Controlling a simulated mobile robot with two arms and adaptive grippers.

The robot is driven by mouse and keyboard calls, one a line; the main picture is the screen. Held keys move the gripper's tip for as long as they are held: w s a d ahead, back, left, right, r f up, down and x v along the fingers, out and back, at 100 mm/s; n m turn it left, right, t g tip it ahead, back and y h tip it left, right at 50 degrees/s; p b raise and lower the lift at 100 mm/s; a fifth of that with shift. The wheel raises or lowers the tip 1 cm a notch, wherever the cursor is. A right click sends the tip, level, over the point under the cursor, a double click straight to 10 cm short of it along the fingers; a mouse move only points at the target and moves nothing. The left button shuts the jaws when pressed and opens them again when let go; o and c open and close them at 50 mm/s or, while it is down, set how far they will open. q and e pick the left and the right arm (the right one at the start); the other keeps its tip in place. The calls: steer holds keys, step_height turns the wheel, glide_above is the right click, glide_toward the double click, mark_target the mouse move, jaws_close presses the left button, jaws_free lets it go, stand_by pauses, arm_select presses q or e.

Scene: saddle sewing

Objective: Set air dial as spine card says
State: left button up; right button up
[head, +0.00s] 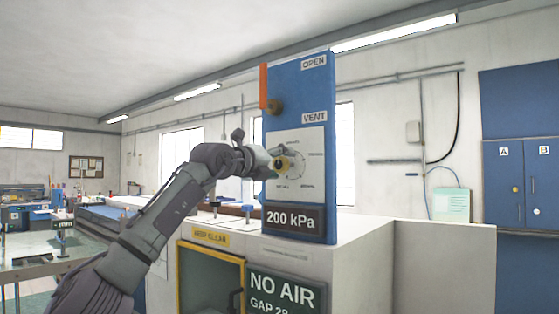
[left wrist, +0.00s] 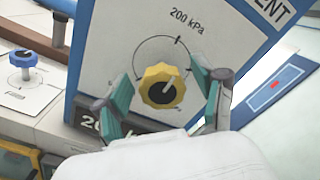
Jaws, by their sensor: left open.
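The air dial is a yellow knob (head: 290,163) on a white scale plate (head: 313,150), fixed to an upright blue panel (head: 328,216). In the head view this gripper (head: 277,163) is at the knob. A dark plate (head: 292,219) below reads "200 kPa". I cannot identify the spine card. My right gripper is not in view.
An orange lever (head: 264,87) sticks out at the panel's upper left, near "OPEN" and "VENT" labels. A green sign (head: 285,290) below reads "NO AIR". A blue knob (left wrist: 22,60) stands left of the panel in the left wrist view.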

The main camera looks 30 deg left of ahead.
arm_select(q)
steer(key=shift+c, duration=1.3)
steer(key=c, duration=0.9)
